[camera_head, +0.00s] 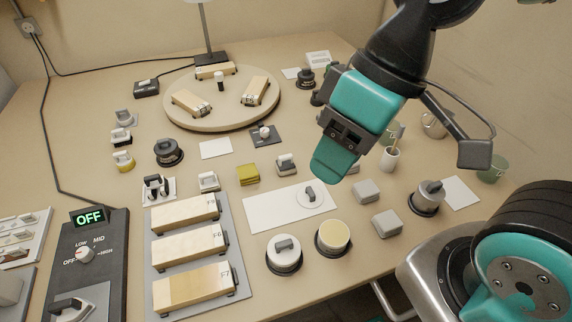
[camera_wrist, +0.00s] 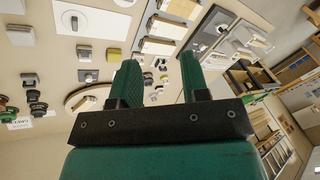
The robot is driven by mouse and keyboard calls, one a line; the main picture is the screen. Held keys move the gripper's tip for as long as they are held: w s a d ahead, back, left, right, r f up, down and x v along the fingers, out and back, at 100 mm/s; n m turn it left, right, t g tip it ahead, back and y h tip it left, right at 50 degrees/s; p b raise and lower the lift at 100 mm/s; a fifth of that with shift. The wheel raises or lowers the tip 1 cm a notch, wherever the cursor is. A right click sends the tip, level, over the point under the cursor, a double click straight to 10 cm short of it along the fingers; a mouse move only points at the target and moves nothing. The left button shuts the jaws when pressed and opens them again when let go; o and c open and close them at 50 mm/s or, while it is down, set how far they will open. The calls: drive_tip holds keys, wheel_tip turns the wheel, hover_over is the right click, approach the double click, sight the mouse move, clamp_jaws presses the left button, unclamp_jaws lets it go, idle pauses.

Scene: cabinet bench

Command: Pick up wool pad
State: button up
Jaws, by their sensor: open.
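I cannot tell for certain which item is the wool pad. A round cream-topped pad (camera_head: 333,235) in a dark ring sits near the front middle of the bench in the head view. A round white pad with a grey grip (camera_head: 284,251) sits left of it. Several small grey blocks (camera_head: 387,223) lie to the right. My gripper (camera_head: 335,165) hangs above the bench, right of centre, and hides part of what lies behind it. In the wrist view, my gripper (camera_wrist: 158,75) has its two teal fingers apart with nothing held between them.
A round wooden turntable (camera_head: 222,118) with long blocks stands at the back. A grey tray (camera_head: 236,256) holds wooden blocks at front left, beside a control box reading OFF (camera_head: 89,217). A white sheet (camera_head: 262,210) lies centrally. Cups (camera_head: 389,159) stand right of my gripper.

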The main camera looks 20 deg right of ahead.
drive_tip(key=o, duration=0.3)
drive_tip(key=shift+w, duration=0.1)
drive_tip(key=o, duration=0.5)
drive_tip(key=w+f+n+b, duration=0.1)
drive_tip(key=w, duration=0.2)
drive_tip(key=w+f+b, duration=0.1)
drive_tip(key=w, duration=0.2)
drive_tip(key=w+n+b, duration=0.1)
drive_tip(key=w, duration=0.2)
drive_tip(key=shift+d+f+n, duration=0.25)
drive_tip(key=shift+f+n, duration=0.05)
drive_tip(key=shift+f, duration=0.1)
drive_tip(key=n+b, duration=0.5)
drive_tip(key=n, duration=0.3)
hover_over(287, 156)
drive_tip(key=d, duration=0.6)
wheel_tip(287, 156, down, 16)
drive_tip(key=x, duration=1.1)
drive_tip(key=shift+w+a+r, duration=0.1)
drive_tip(key=shift+w, duration=0.15)
drive_tip(key=shift+a+x, duration=0.2)
drive_tip(key=shift+x, duration=1.35)
drive_tip(key=shift+a+x, duration=0.15)
drive_tip(key=shift+x, duration=1.4)
